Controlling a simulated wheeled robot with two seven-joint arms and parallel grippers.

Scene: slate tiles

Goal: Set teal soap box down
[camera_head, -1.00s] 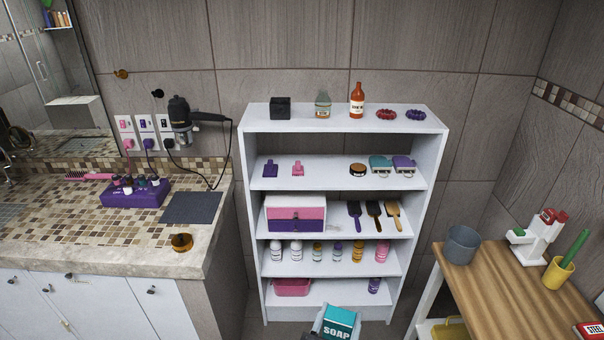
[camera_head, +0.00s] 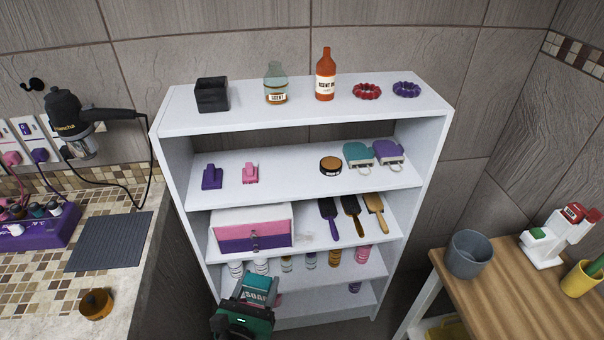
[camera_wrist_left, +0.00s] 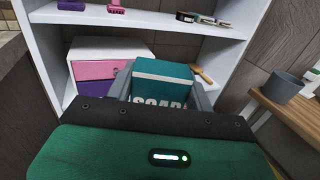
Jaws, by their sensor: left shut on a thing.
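The teal soap box (camera_head: 257,289), with a white band and the word SOAP, is held upright in my left gripper (camera_head: 254,297). In the head view it is in front of the lower part of the white shelf unit (camera_head: 172,172). In the left wrist view the soap box (camera_wrist_left: 163,82) sits between the grey fingers, with the shelf behind it. The gripper hides part of the lower shelves. My right gripper does not show.
Shelves hold a pink and purple drawer box (camera_head: 250,230), hairbrushes (camera_head: 351,213), several bottles and a black box (camera_head: 212,94). Free room shows on the second shelf (camera_head: 290,170). A wooden table (camera_head: 515,290) with a grey cup (camera_head: 467,254) stands right; a tiled counter is left.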

